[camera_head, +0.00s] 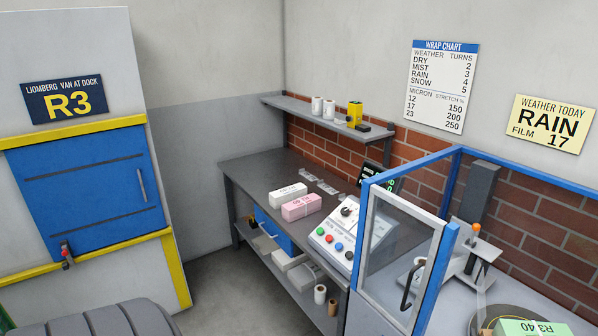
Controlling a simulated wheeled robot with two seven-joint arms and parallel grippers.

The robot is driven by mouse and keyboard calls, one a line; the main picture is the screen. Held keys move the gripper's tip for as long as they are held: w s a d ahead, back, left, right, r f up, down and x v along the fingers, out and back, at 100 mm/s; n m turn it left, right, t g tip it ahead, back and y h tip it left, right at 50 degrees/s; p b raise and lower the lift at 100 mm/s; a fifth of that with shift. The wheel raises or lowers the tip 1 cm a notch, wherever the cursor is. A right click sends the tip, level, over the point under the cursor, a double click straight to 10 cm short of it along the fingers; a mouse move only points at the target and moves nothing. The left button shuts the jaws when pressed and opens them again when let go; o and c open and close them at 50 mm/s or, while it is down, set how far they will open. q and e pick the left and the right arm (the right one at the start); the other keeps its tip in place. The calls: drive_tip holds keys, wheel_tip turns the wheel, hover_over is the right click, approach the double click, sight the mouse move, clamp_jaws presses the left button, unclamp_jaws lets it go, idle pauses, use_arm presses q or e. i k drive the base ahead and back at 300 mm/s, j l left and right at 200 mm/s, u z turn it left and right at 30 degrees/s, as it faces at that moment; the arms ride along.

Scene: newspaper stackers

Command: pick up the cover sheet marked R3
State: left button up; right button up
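A green sheet or block top (537,328) printed "R3 40" shows at the bottom right, inside the blue-framed machine. It is cut off by the lower picture edge, and I cannot tell whether it is a loose sheet or part of a bundle. It sits over a dark round plate (487,316). A dark sign (66,100) on the left wall reads "Ljomberg van at dock R3". Neither of my grippers is in view.
The blue-framed guard (402,240) with a clear door stands before the green piece. A dark bench (262,168) holds a white bundle (287,194), a pink bundle (302,207) and a button panel (347,231). A blue hatch (90,190) is at left.

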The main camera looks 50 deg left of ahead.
sight(301, 172)
drive_tip(key=i+j, duration=0.1)
drive_tip(key=j, duration=0.6)
drive_tip(key=i+j, duration=0.1)
drive_tip(key=j, duration=0.6)
drive_tip(key=i+j, duration=0.15)
drive_tip(key=j, duration=0.5)
drive_tip(key=i+j+z, duration=0.1)
drive_tip(key=j, duration=0.6)
drive_tip(key=i+j, duration=0.1)
drive_tip(key=j, duration=0.35)
drive_tip(key=i+j, duration=0.1)
drive_tip(key=j, duration=0.3)
drive_tip(key=i+j, duration=0.15)
drive_tip(key=j, duration=0.3)
drive_tip(key=i+j, duration=0.1)
drive_tip(key=j, duration=0.35)
drive_tip(key=l+z, duration=0.05)
